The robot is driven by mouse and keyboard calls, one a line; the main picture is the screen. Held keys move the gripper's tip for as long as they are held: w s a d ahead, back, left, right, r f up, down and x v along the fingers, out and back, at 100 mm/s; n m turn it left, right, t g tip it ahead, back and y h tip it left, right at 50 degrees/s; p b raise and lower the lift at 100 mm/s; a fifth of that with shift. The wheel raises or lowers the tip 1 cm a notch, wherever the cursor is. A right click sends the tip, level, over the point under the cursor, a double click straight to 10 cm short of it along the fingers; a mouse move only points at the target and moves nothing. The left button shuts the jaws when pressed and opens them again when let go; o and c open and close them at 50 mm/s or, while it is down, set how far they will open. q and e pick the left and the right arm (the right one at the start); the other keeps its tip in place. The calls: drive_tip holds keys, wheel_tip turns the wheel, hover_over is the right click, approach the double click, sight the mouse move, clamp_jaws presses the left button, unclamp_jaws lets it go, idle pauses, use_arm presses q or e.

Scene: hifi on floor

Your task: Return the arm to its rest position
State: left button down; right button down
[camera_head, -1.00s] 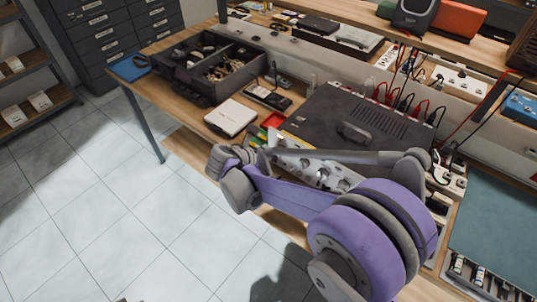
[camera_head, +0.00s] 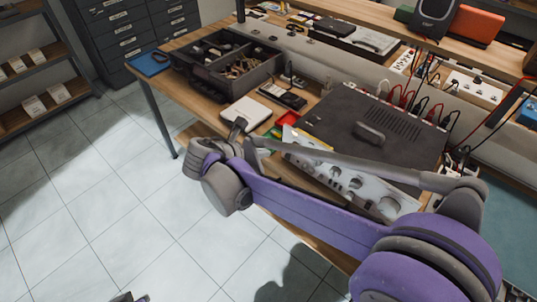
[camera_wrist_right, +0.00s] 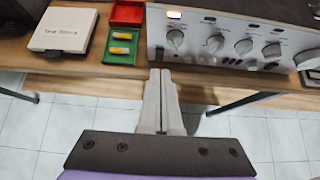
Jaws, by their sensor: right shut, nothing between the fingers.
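My right arm (camera_head: 310,215), purple and grey, comes in from the lower right and reaches over the front edge of the workbench (camera_head: 190,88). My right gripper (camera_head: 238,127) is at its far end, near the white box. In the right wrist view the two grey fingers (camera_wrist_right: 160,76) are together with nothing between them. They show in front of the bench edge, below the red and green case and the silver-fronted hi-fi unit. A small dark part (camera_head: 129,298) at the bottom edge of the head view may be my left gripper; its jaws cannot be made out.
The hi-fi unit (camera_head: 375,130) lies on the bench with cables at its back. A white box (camera_wrist_right: 64,30), a red and green case (camera_wrist_right: 124,50) and a dark divided tray (camera_head: 228,68) are left of it. The tiled floor (camera_head: 100,200) is open at the left.

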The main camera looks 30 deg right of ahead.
drive_tip(key=shift+s+a+r, duration=0.15)
drive_tip(key=shift+a+r, duration=0.15)
drive_tip(key=shift+r, duration=0.1)
drive_tip(key=s+a+f+m+y+p, duration=0.1)
drive_tip(key=s+a+f+m+y, duration=0.1)
drive_tip(key=s+m, duration=0.7)
drive_tip(key=s+a+f+m+t+y+p, duration=0.1)
drive_tip(key=s+a+f+m+y+p, duration=0.1)
drive_tip(key=s+f+m+y, duration=0.2)
drive_tip(key=s+m+y, duration=0.3)
drive_tip(key=s+m, duration=0.3)
drive_tip(key=m, duration=0.3)
drive_tip(key=shift+f+t+y, duration=0.15)
drive_tip(key=shift+t+y, duration=0.15)
